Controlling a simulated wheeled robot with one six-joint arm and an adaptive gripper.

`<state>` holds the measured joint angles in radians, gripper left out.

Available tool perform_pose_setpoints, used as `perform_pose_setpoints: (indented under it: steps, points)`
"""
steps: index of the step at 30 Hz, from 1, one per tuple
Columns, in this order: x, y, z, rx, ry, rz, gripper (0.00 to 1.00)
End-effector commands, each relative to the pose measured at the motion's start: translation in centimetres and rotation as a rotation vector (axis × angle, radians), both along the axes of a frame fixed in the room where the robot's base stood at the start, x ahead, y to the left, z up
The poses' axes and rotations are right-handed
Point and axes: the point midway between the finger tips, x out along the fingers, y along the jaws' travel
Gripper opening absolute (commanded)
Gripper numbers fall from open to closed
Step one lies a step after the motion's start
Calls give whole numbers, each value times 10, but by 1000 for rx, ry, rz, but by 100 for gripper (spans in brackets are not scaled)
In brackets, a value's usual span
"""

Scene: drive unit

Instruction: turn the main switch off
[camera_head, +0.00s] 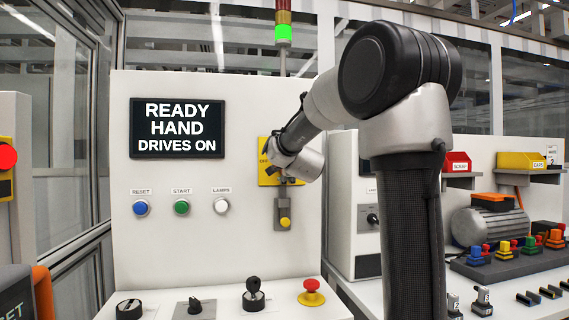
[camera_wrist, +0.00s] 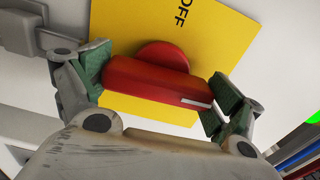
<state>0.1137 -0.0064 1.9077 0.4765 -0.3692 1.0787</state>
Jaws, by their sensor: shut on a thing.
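The main switch has a red handle (camera_wrist: 150,85) on a yellow plate (camera_wrist: 215,50) in the wrist view. The plate carries the word OFF at its upper right. My gripper (camera_wrist: 160,82) has its green-padded fingers at the two ends of the handle and is shut on it. The handle has a white mark near its right end, and this mark does not point at the word OFF. In the head view the yellow plate (camera_head: 266,164) shows beside my gripper (camera_head: 287,178); the red handle is hidden there.
A display (camera_head: 178,128) reads READY HAND DRIVES ON, and the stack light (camera_head: 283,33) is green. A red mushroom button (camera_head: 311,286) and black knobs stand on the desk.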

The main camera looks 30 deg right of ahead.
Motion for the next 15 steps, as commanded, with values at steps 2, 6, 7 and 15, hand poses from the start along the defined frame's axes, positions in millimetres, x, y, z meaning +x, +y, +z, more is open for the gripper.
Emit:
perform_pose_setpoints:
  steps: [2,6,7,15]
  points:
    - [0,0,-1,-32,11,0,69]
    - [0,0,-1,-120,37,1,69]
    - [0,0,-1,-142,43,1,69]
    - [0,0,-1,-380,112,1,69]
